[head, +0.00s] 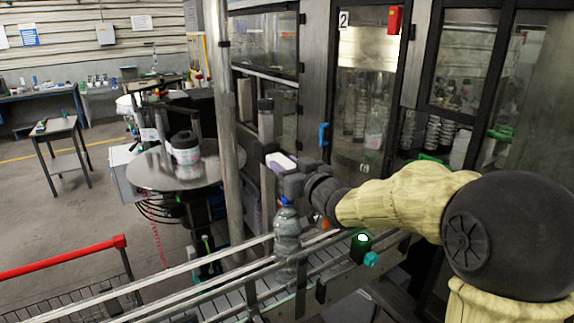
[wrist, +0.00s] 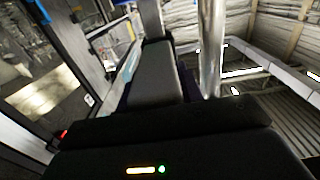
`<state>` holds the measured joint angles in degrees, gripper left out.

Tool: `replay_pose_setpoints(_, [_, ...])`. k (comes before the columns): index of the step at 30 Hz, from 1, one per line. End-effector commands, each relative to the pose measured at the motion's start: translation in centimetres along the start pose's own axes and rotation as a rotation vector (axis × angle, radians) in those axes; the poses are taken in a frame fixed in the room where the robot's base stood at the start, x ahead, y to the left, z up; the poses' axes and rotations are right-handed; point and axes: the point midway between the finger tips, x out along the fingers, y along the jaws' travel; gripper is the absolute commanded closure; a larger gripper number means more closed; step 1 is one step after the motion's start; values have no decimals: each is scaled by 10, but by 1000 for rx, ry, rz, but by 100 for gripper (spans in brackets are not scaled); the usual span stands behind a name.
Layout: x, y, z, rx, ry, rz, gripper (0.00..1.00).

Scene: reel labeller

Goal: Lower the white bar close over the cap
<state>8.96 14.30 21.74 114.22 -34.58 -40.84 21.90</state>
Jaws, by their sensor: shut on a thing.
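A clear bottle (head: 287,232) stands upright on the conveyor between the rails. Its blue cap (head: 286,200) faces up, just below my gripper (head: 280,171). My gripper is shut on the white bar (head: 281,161), whose pale face shows at the gripper's end in the head view. The bar is above the cap and appears apart from it; the exact gap is hard to tell. In the wrist view a dark grey finger (wrist: 156,78) fills the middle and hides most of what is held. The bottle and cap do not show there.
A vertical metal post (head: 224,120) stands left of my gripper. Behind it is the machine with glass doors and a blue handle (head: 323,134). A round table (head: 150,172) with a reel is at the left. Conveyor rails (head: 190,268) run along the front; a green-lit sensor (head: 361,244) sits at right.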

Motion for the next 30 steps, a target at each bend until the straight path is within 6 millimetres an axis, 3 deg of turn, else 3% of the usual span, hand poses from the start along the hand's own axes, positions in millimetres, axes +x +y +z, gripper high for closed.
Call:
replay_pose_setpoints(1, [0,0,14,0,-1,1,100])
replay_pose_setpoints(9, [0,0,42,-1,-1,0,100])
replay_pose_setpoints(22, [0,0,44,-1,-1,0,100])
replay_pose_setpoints(23, [0,0,44,-1,-1,0,58])
replay_pose_setpoints(24, [0,0,44,-1,-1,0,50])
replay_pose_setpoints(26, [0,0,44,-1,0,0,42])
replay_pose_setpoints(30, [0,0,44,0,0,0,42])
